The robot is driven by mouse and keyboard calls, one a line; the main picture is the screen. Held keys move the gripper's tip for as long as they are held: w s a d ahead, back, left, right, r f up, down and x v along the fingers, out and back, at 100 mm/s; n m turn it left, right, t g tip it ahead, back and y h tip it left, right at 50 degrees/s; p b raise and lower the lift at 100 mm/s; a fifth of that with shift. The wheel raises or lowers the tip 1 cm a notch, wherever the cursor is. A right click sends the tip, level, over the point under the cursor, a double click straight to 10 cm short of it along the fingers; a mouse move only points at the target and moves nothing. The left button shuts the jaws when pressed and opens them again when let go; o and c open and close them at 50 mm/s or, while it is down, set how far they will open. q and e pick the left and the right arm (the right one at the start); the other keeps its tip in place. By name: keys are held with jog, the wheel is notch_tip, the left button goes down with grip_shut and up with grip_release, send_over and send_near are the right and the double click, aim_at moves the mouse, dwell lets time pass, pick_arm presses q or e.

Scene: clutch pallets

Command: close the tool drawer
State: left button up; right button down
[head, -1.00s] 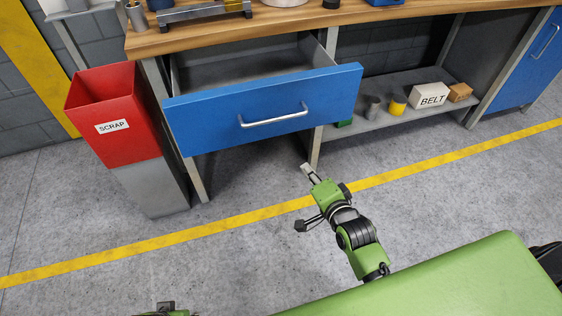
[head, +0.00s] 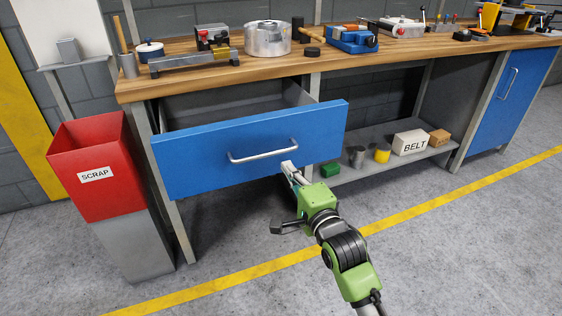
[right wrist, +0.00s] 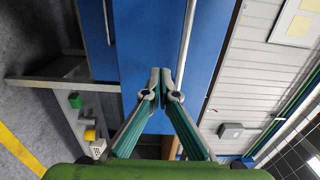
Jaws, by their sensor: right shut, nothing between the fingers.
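The tool drawer (head: 215,168) has a blue front and a silver handle (head: 262,155). It stands open, pulled out from under the bench, with its grey inside showing behind the front. In the right wrist view the closed fingertips (right wrist: 160,80) point at the blue drawer front (right wrist: 205,40), beside the handle bar (right wrist: 186,45). I cannot tell whether they touch it. My left gripper is out of view.
The wooden benchtop (head: 190,83) above carries several tools and parts. A red scrap bin (head: 95,190) stands left of the drawer. A lower shelf (head: 365,165) at right holds a BELT box (head: 410,142) and small cans. The floor in front is clear.

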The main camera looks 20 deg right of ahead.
aim_at(281, 158)
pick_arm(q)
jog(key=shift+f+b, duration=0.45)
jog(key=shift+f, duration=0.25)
pick_arm(e)
jog(key=shift+w+a, duration=0.1)
jog(key=shift+w, duration=2.6)
